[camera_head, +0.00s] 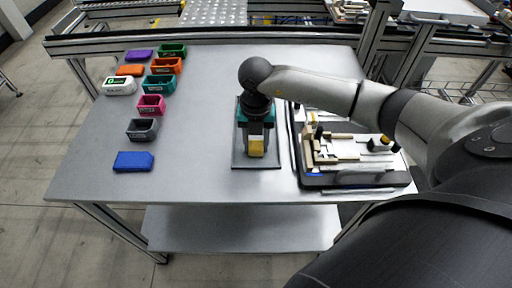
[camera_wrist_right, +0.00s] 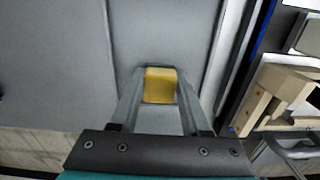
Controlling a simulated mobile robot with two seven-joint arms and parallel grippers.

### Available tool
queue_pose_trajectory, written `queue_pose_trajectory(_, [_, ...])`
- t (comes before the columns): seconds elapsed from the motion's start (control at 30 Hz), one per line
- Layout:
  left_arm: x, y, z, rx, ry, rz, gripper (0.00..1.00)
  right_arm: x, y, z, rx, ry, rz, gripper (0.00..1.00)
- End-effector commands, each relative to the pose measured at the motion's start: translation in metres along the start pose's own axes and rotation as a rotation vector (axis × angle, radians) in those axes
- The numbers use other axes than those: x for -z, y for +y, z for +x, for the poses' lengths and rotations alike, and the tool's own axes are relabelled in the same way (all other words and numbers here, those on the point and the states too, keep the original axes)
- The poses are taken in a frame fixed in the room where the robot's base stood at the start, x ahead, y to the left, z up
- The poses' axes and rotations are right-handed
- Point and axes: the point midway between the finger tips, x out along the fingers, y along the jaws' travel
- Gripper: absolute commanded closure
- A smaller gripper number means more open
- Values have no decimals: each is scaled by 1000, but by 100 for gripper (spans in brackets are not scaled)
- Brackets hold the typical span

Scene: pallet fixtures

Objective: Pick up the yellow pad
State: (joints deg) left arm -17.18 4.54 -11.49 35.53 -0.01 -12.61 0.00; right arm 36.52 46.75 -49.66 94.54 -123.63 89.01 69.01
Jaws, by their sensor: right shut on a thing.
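The yellow pad (camera_head: 256,148) is a small block at the middle of the table, over a grey mat (camera_head: 240,161). My right gripper (camera_head: 256,146) comes down from above and is shut on the yellow pad. In the right wrist view, the pad (camera_wrist_right: 160,86) sits between the two fingertips (camera_wrist_right: 160,90), one on each side. I cannot tell whether the pad touches the mat or is slightly above it. My left gripper is not in view.
A black tray (camera_head: 355,180) with wooden fixture parts (camera_head: 335,150) stands close to the right of the mat. Several coloured bins, such as a pink one (camera_head: 151,104), and a blue block (camera_head: 133,161) stand on the left. The table between them and the mat is clear.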

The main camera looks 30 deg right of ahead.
Motion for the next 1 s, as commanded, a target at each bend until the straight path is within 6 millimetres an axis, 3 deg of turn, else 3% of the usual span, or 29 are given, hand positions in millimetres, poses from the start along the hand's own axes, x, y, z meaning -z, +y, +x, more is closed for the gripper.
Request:
queue_pose_trajectory(0.3, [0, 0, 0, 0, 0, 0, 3, 0, 0, -2, 0, -1, 0, 100])
queue_pose_trajectory(0.5, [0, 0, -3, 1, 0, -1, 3, -1, 0, -17, -2, -2, 0, 100])
queue_pose_trajectory(0.67, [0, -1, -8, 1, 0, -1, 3, -2, 0, -49, -3, -5, 0, 100])
queue_pose_trajectory(1.0, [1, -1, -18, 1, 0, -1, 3, -1, 1, -147, -3, -5, -1, 100])
